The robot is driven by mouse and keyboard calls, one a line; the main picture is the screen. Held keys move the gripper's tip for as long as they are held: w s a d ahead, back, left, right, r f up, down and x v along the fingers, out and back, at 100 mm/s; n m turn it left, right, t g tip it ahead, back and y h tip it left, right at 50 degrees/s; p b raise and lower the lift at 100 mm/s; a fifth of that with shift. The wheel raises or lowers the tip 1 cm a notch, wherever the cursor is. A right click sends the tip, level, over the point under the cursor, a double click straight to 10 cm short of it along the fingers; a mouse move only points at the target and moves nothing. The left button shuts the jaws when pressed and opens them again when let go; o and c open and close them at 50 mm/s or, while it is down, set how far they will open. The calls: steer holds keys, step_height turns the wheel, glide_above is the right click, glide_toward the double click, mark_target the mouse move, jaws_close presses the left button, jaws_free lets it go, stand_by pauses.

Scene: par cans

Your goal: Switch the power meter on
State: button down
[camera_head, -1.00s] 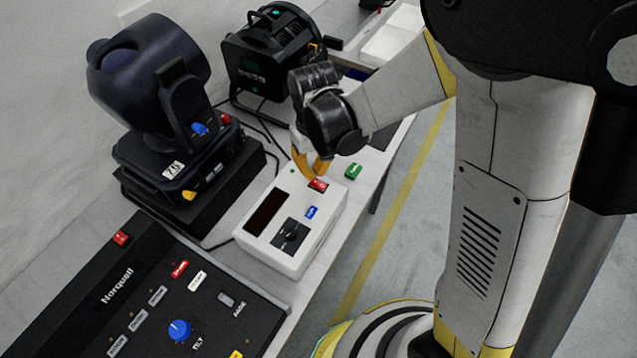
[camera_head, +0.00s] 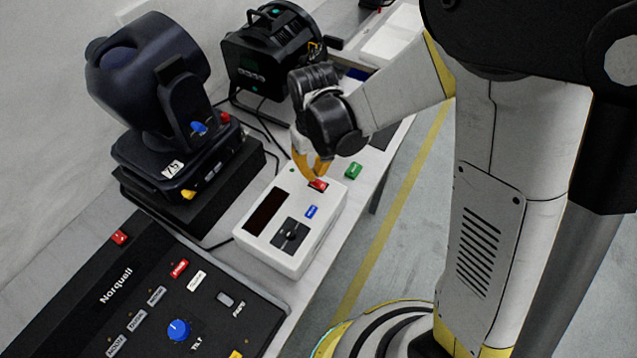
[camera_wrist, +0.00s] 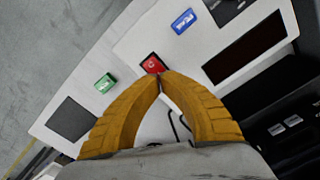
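The power meter is a white box (camera_head: 262,255) on the bench, with a dark blank display (camera_head: 268,211), a black rotary knob (camera_head: 291,234), a blue button (camera_head: 311,211) and a red switch (camera_head: 318,185). In the wrist view the red switch (camera_wrist: 153,64) lies just beyond my fingertips, and the blue button (camera_wrist: 182,20) and display (camera_wrist: 244,47) also show. My gripper (camera_head: 317,175) has yellow fingers, with the tips together and nothing between them. The tips (camera_wrist: 160,76) are at the near edge of the red switch; whether they touch it I cannot tell.
A green block (camera_head: 353,171) lies beside the meter. A black moving-head light (camera_head: 155,95) stands to the left, another black fixture (camera_head: 270,55) behind. A black Norquell console (camera_head: 150,290) is in front. The floor right of the bench is open.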

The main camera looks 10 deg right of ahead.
mark_target(315, 181)
steer(key=shift+f+b, duration=1.35)
steer(key=shift+f, duration=0.2)
stand_by(0.4)
steer(key=shift+r, duration=0.1)
steer(key=shift+r+p, duration=2.55)
steer(key=shift+r, duration=0.9)
steer(key=s+d+r+m+t+b, duration=0.3)
steer(key=s+d+r+t, duration=0.4)
steer(key=s+d+r, duration=0.3)
steer(key=d+r+m, duration=0.1)
steer(key=d+r, duration=0.2)
steer(key=shift+s+d+r, duration=0.2)
steer(key=shift+s+d, duration=0.05)
steer(key=shift+s, duration=0.15)
